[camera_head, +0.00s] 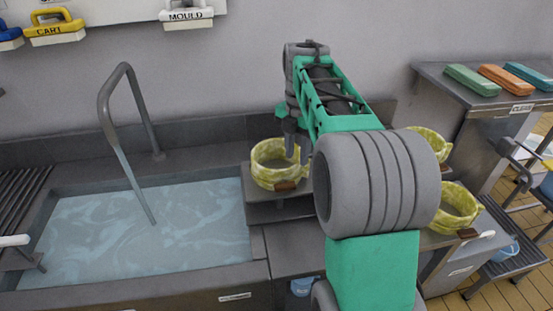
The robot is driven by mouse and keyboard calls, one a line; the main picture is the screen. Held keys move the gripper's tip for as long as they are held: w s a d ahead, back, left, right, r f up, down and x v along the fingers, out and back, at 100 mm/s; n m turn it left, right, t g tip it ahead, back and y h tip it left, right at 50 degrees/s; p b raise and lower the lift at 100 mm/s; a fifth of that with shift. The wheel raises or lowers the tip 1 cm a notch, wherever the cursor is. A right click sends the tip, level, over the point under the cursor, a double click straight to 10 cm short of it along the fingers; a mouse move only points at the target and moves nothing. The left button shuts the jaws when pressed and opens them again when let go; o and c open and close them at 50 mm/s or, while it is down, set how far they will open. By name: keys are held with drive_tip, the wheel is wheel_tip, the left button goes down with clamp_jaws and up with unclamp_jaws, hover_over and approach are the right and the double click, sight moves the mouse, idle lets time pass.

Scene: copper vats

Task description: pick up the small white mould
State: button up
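My gripper (297,152) points down, with its two fingertips a little apart, over a pale yellow ring-shaped vessel (268,164) on the ledge right of the sink. I cannot tell whether the fingertips are inside the ring or only in front of it, and I see nothing between them. Two similar yellow rings stand farther right, one behind my arm (438,144) and one nearer (458,208). I cannot make out a small white mould on the counter; my arm hides part of it. A white handled block (186,14) lettered MOULD is on the wall at the top.
A sink of bluish liquid (150,235) with a bent grey pipe (118,150) fills the left. A side table (430,72) at the back right carries green, orange and blue blocks. A dark step (512,262) stands at the lower right.

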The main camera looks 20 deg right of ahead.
sight(296, 163)
wheel_tip(296, 163, down, 6)
drive_tip(key=shift+p, duration=0.4)
clamp_jaws()
drive_tip(key=shift+r, duration=0.1)
idle(1.1)
